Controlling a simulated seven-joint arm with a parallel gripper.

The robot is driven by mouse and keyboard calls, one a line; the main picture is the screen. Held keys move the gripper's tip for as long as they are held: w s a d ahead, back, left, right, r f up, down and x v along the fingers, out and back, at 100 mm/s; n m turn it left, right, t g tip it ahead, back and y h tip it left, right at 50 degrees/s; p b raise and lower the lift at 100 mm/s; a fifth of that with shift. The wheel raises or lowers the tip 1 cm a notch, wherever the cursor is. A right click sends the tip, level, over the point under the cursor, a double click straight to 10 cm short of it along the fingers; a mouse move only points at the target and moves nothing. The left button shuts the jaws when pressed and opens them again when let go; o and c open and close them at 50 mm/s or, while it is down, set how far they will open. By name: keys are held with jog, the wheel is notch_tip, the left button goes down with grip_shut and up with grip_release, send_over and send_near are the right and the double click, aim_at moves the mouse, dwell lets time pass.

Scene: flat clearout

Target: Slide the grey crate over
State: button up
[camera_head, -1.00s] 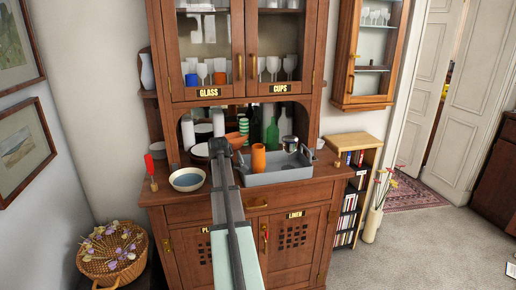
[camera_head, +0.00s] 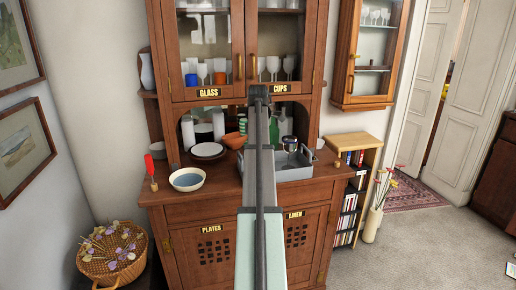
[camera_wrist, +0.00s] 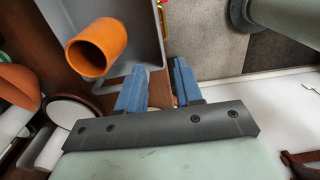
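The grey crate (camera_head: 294,174) stands on the cabinet counter, partly hidden behind my arm in the head view. In the wrist view part of its grey wall and floor (camera_wrist: 148,40) shows at the upper middle. An orange cup (camera_wrist: 97,47) is at the crate in that view; my arm hides it in the head view. My gripper (camera_wrist: 158,75) has its two blue fingers apart, with a gap between them. The crate's right rim lies close to that gap; I cannot tell whether the fingers touch it. Nothing is clearly held.
A dark metal pot (camera_head: 290,143) and a green bottle (camera_head: 274,132) stand at the crate's back. A cream bowl (camera_head: 187,180) and white plates (camera_head: 207,150) stand on the counter to the left. A low bookshelf (camera_head: 353,190) stands right of the cabinet.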

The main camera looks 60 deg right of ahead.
dwell(0.3)
notch_tip(320, 180, down, 14)
jog(key=shift+r, duration=0.1)
dwell(0.7)
jog(key=shift+c, duration=0.4)
grip_shut()
